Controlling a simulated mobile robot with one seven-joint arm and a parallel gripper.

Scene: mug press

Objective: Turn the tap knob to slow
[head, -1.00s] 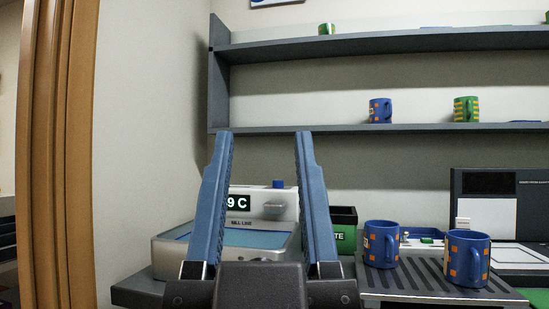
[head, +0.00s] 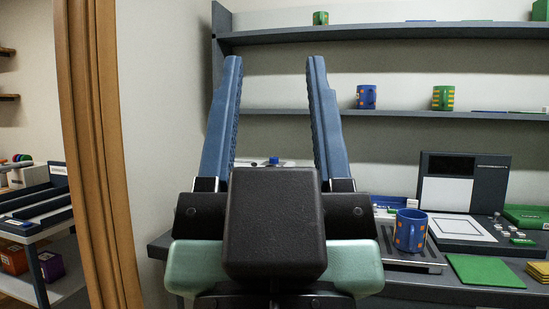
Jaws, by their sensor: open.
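My gripper (head: 275,65) is open and empty, its two blue fingers pointing up and away from me. Between the fingers, beyond the gripper body, the top of a white unit (head: 248,163) shows with a small blue knob (head: 273,161) on it. The knob is apart from both fingers. The rest of the unit, including its front, is hidden behind my gripper. I cannot tell the knob's setting.
A blue mug (head: 410,230) with orange squares stands on a slatted tray (head: 428,266) at right. Shelves with mugs run along the back wall. A green mat (head: 485,271) lies on the counter.

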